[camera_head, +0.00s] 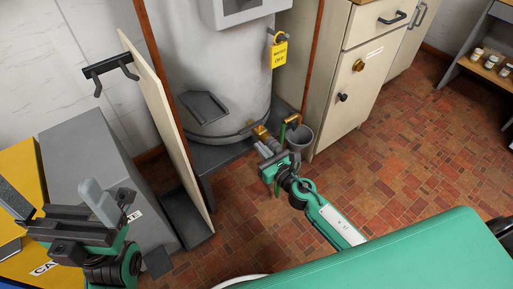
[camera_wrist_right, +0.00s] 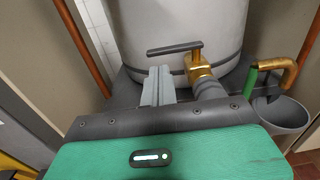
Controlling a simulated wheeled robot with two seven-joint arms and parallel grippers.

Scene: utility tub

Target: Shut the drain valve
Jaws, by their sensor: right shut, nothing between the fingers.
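The drain valve is a brass fitting (camera_head: 262,132) low on the front of the grey tank; it also shows in the right wrist view (camera_wrist_right: 201,70). Its dark lever (camera_wrist_right: 174,48) points left there, crosswise to the valve body and the grey hose (camera_wrist_right: 208,90). My right gripper (camera_head: 264,150) is shut and empty, close in front of the valve. In the wrist view its fingertips (camera_wrist_right: 158,72) sit just below the lever and left of the brass body; contact cannot be told. My left gripper (camera_head: 57,203) is open and empty, far left of the valve.
The grey tank (camera_head: 235,80) stands in a cabinet bay, with an open door (camera_head: 165,120) at left. A grey bucket (camera_head: 301,140) with a green-and-brass pipe (camera_head: 284,131) is right of the valve. A yellow tag (camera_head: 279,54) hangs above. The tiled floor (camera_head: 400,140) is clear at right.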

